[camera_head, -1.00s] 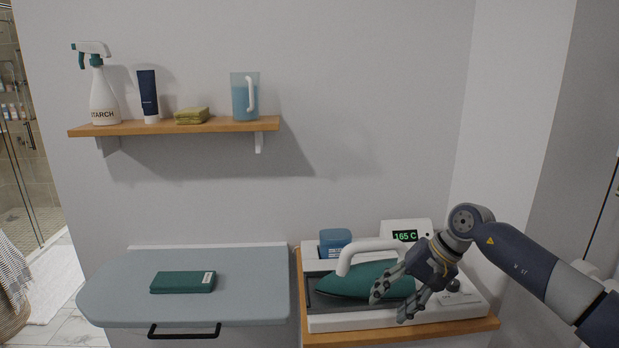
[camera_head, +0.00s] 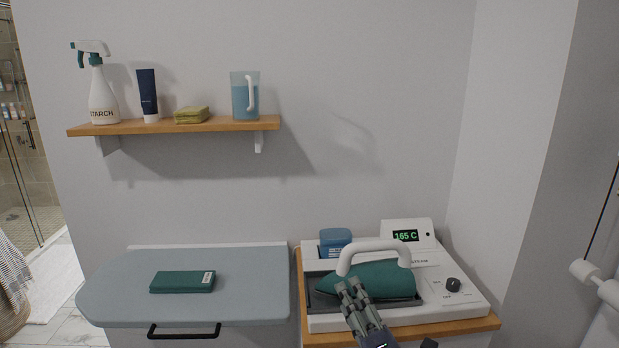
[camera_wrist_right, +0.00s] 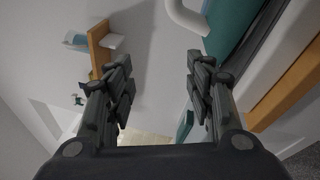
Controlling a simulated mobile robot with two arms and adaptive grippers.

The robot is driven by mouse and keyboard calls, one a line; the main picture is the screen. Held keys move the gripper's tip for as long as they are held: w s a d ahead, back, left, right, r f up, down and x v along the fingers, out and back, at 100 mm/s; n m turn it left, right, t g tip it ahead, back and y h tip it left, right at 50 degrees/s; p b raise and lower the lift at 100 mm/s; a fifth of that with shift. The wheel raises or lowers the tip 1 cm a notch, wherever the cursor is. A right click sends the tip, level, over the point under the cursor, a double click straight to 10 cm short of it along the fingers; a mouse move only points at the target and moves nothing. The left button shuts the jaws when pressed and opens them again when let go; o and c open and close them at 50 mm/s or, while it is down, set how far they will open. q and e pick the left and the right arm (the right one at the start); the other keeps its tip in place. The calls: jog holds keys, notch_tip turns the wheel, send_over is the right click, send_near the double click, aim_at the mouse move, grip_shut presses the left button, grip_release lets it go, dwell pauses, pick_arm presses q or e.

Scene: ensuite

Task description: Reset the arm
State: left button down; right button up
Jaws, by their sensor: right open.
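My right gripper (camera_head: 352,284) is at the front of the ironing station, with its fingers pointing up in front of the green iron's left part. In the right wrist view its two fingers (camera_wrist_right: 158,75) stand apart with nothing between them. The green iron (camera_head: 385,281) with a white handle (camera_head: 375,245) rests on the white station (camera_head: 330,322). The iron also shows at the top of the right wrist view (camera_wrist_right: 228,25). My left gripper is not in view.
The station has a 165 C display (camera_head: 406,236), a dark knob (camera_head: 453,285) and a blue cap (camera_head: 335,238). A folded green cloth (camera_head: 180,283) lies on the grey board (camera_head: 240,305). A wall shelf (camera_head: 215,126) holds a starch bottle, tube, sponges and jug. The wall between is clear.

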jog(key=s+d+f+m+g+h, duration=0.35)
jog(key=s+d+f+m, duration=0.2)
jog(key=f+m, duration=0.2)
jog(key=s+d+f+m+g+h, duration=0.35)
jog(key=s+f+m, duration=0.3)
jog(key=f, duration=0.25)
jog(key=s+d+f+m+g, duration=0.1)
jog(key=s+f+m+g, duration=0.2)
jog(key=s, duration=0.4)
jog(key=s+d+f+m+g+y, duration=0.1)
jog(key=s+f+m+g, duration=0.15)
jog(key=s, duration=0.45)
jog(key=s+d+f+m+g, duration=0.1)
jog(key=s+f+m+g, duration=0.2)
jog(key=s, duration=0.4)
notch_tip(320, 180, down, 26)
jog(key=s+f, duration=0.1)
jog(key=s+d+f+g, duration=0.2)
jog(key=s+d+f, duration=0.1)
jog(key=s+f, duration=1.2)
jog(key=shift+s+f, duration=0.2)
jog(key=shift+s, duration=0.8)
